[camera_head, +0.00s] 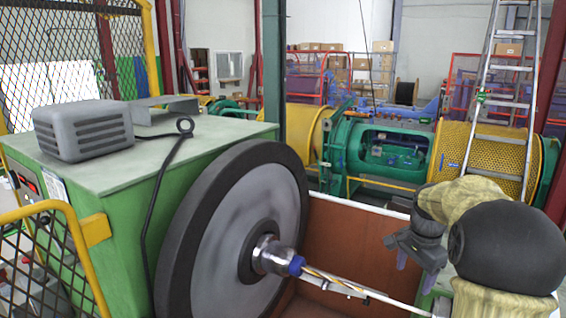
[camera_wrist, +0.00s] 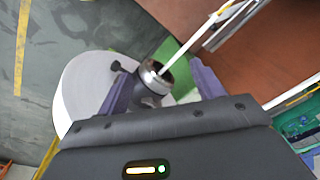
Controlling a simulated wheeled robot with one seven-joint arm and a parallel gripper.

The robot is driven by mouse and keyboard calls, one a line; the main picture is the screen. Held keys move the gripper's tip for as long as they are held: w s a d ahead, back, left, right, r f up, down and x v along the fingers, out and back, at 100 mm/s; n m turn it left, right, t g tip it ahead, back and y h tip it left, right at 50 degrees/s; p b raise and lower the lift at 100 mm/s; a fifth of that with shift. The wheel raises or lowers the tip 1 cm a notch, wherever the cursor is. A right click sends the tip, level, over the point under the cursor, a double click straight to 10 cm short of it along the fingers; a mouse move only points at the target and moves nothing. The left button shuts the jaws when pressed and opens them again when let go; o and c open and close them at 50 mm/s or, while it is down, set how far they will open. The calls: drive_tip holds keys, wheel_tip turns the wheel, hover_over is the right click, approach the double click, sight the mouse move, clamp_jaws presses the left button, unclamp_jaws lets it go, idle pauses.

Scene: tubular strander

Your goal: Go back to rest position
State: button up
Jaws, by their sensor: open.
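My gripper (camera_head: 415,262) is at the right in the head view, at the end of my bent arm. Its two purple fingers point down and are apart, with nothing visible between them. It is above and to the right of the rod (camera_head: 365,291). In the wrist view my gripper (camera_wrist: 161,70) also shows spread fingers. A dark metal hub (camera_wrist: 147,92) and a thin pale rod (camera_wrist: 190,47) appear between and beyond them; contact with the fingers cannot be seen.
A large dark-rimmed wheel (camera_head: 215,235) with a blue-ringed hub (camera_head: 290,264) stands beside a green machine cabinet (camera_head: 110,170). A yellow mesh guard (camera_head: 45,245) is at the left. Behind are a green strander (camera_head: 350,150), a yellow perforated drum (camera_head: 485,155) and a ladder (camera_head: 500,90).

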drive_tip(key=s+a+f+n, duration=0.5)
drive_tip(key=s+a+n, duration=0.1)
drive_tip(key=s+a, duration=0.2)
drive_tip(key=s+a+f+n+t+b, duration=0.1)
drive_tip(key=s+a+f+n, duration=0.4)
drive_tip(key=s, duration=0.5)
drive_tip(key=a+n, duration=0.2)
drive_tip(key=a, duration=0.1)
drive_tip(key=shift+s+a+f+n, duration=0.15)
drive_tip(key=shift+s+a+n, duration=0.15)
drive_tip(key=shift+s, duration=0.05)
drive_tip(key=shift+c, duration=0.5)
